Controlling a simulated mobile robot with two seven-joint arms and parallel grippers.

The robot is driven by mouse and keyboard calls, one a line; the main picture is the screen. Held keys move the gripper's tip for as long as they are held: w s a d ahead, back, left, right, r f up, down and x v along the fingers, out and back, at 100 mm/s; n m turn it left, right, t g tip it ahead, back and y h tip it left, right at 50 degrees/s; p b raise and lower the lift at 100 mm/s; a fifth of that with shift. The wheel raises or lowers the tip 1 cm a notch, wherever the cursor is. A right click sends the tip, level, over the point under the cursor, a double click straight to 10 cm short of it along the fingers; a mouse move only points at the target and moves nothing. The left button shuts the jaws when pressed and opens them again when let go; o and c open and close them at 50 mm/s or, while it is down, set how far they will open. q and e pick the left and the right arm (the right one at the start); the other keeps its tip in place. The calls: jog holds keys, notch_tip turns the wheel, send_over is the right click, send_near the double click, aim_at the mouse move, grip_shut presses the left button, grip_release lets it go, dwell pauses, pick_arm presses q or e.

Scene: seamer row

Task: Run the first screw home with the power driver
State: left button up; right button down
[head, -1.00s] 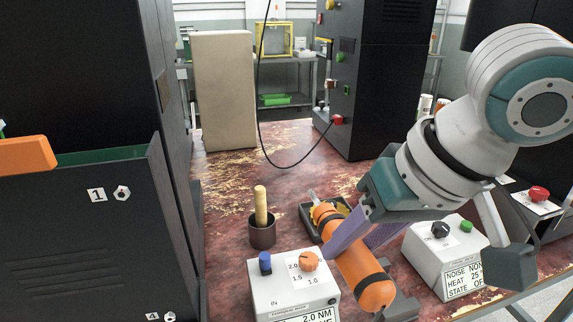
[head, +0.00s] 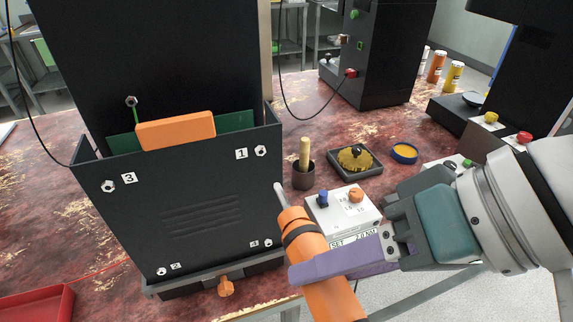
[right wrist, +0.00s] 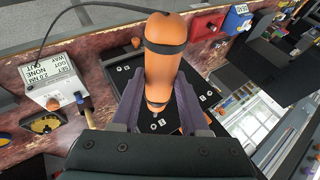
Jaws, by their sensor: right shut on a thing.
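The orange power driver (head: 305,245) with dark bands is held in my right gripper (head: 318,262), whose purple fingers are shut around its body. Its grey bit points up and left, in front of the black panel's right edge. The panel (head: 190,225) has screws beside the numbers 1 to 3 and a fourth mark. The first screw (head: 261,151), beside the 1, is near the top right corner. The bit tip appears below and right of it, apart from it. In the right wrist view the driver (right wrist: 165,60) hides part of the panel. My left gripper is not in view.
A driver control box (head: 345,212) stands right of the panel, with a wood-handled tool in a cup (head: 303,174) and a dark tray (head: 354,161) behind. An orange block (head: 176,130) sits at the panel's top edge. A red tray (head: 38,305) is at the lower left.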

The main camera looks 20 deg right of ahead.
aim_at(308, 220)
jog(key=shift+w+a+f+b, duration=0.1)
jog(key=shift+w+b, duration=1)
jog(key=shift+w, duration=1.75)
jog(key=shift+p, duration=1.15)
